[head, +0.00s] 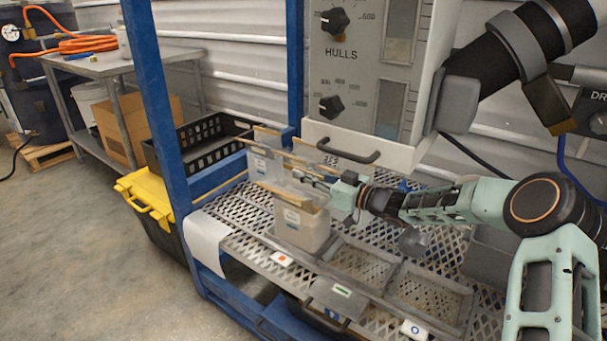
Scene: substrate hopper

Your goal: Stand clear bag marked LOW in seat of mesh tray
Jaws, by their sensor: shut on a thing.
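My gripper (305,177) is at the left end of my arm, shut on a clear bag (281,172) with a tan top strip. This bag overlaps others in the picture, so its lower edge is hard to make out. Another clear bag (304,232) with tan contents and a small label stands upright in the left seat of the mesh tray, in front of and below my gripper. The tray's middle seat (362,262) and right seat (430,291) are empty. The labels are too small to read, so I cannot tell which bag is marked LOW.
A blue post (163,90) rises left of the bags. The hopper panel marked HULLS (342,75) with its handle (348,153) hangs behind my gripper. Cards with orange (281,259), green (342,291) and blue (413,329) marks line the front edge. A black crate (205,145) stands at left.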

